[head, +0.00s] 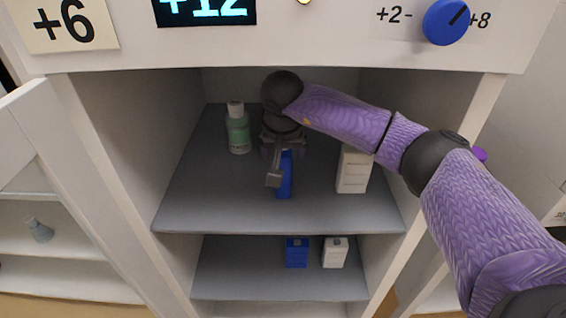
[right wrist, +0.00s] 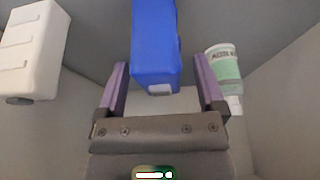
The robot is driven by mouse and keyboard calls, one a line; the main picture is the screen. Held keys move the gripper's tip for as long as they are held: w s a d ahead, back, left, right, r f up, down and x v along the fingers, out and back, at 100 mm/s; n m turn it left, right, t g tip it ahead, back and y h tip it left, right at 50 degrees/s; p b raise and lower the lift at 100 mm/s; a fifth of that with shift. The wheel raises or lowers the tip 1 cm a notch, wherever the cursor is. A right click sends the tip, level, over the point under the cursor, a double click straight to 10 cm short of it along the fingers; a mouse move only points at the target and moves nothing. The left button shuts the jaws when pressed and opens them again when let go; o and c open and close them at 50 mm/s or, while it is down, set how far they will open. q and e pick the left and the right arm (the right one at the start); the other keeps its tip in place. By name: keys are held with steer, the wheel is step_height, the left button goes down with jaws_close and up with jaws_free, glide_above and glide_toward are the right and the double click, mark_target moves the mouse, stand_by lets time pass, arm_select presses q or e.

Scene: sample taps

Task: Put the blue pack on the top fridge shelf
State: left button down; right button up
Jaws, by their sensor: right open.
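A blue pack (head: 285,180) is on the top fridge shelf (head: 215,205), near the middle, and appears to stand upright. It also shows in the right wrist view (right wrist: 154,42). My right gripper (head: 276,165) is over the shelf at the blue pack, partly hiding it in the head view. In the right wrist view the right gripper (right wrist: 159,80) is open, with one finger on each side of the pack and a gap showing on both sides. My left gripper is not in view.
A green bottle (head: 238,130) stands left of the gripper, and a white carton (head: 354,170) stands to the right. The lower shelf (head: 235,275) holds another blue pack (head: 297,252) and a white pack (head: 335,252). The shelf's front left is clear. A blue knob (head: 446,21) is above.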

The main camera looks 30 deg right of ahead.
steer(key=p+v, duration=0.1)
steer(key=v, duration=0.1)
steer(key=shift+r, duration=0.45)
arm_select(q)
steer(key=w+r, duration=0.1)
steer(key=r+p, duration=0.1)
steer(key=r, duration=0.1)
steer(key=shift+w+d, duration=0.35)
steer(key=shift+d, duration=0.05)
arm_select(e)
steer(key=s+a, duration=0.6)
steer(key=s, duration=0.4)
steer(key=shift+s+a+f, duration=0.2)
steer(key=shift+f, duration=0.1)
arm_select(q)
steer(key=shift+p, duration=0.3)
